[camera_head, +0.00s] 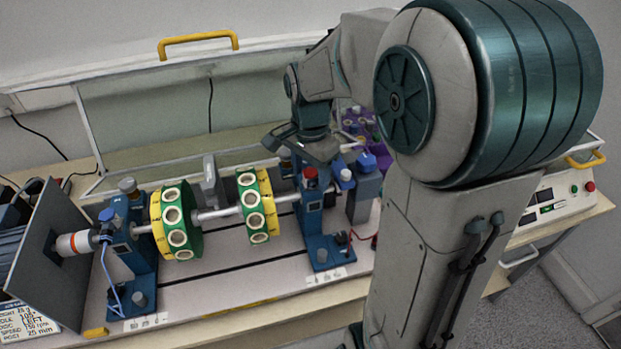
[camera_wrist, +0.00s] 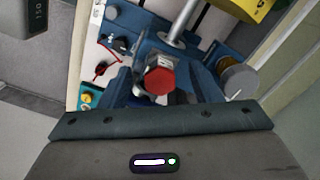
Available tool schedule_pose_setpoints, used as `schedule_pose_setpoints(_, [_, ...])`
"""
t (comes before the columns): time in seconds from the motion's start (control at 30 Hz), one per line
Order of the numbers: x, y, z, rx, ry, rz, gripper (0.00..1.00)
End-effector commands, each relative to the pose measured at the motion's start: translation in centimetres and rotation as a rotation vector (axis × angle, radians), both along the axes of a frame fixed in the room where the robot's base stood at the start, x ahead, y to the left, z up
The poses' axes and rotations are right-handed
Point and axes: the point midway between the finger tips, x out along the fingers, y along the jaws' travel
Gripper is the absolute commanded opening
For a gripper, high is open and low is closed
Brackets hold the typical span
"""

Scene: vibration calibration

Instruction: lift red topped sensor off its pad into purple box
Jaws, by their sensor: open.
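The red-topped sensor (camera_head: 310,173) sits on top of the blue right-hand bearing stand (camera_head: 318,215) in the head view. In the wrist view its hexagonal red cap (camera_wrist: 160,80) and grey body show close in front of my gripper. My gripper (camera_head: 304,148) is open, just above and beside the sensor, with its fingers spread around the cap's area in the wrist view. I cannot tell whether they touch it. The purple box (camera_head: 379,149) stands behind and right of the stand, partly hidden by my arm, with several small items in or near it.
A shaft with two green-and-yellow discs (camera_head: 176,222) runs left from the stand to another blue stand (camera_head: 128,245). A blue-topped device (camera_head: 344,175) stands close right of the sensor. A raised clear guard with a yellow handle (camera_head: 198,40) is behind. A control box (camera_head: 553,205) is at right.

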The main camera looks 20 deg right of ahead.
Motion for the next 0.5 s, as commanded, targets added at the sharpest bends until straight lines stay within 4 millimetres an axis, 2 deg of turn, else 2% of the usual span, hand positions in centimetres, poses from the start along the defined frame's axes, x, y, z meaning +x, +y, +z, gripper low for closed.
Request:
schedule_pose_setpoints(0.07, [0.00,0.00,0.02,0.000,0.000,0.000,0.57])
schedule_pose_setpoints(0.17, [0.02,0.01,0.02,0.001,-0.001,0.000,0.32])
schedule_pose_setpoints(0.2, [0.04,0.03,0.03,0.000,-0.002,0.000,0.21])
schedule_pose_setpoints(0.23, [0.06,0.05,0.04,0.001,-0.003,0.000,0.16])
schedule_pose_setpoints(0.5, [0.25,0.19,0.24,0.002,-0.009,0.002,0.16])
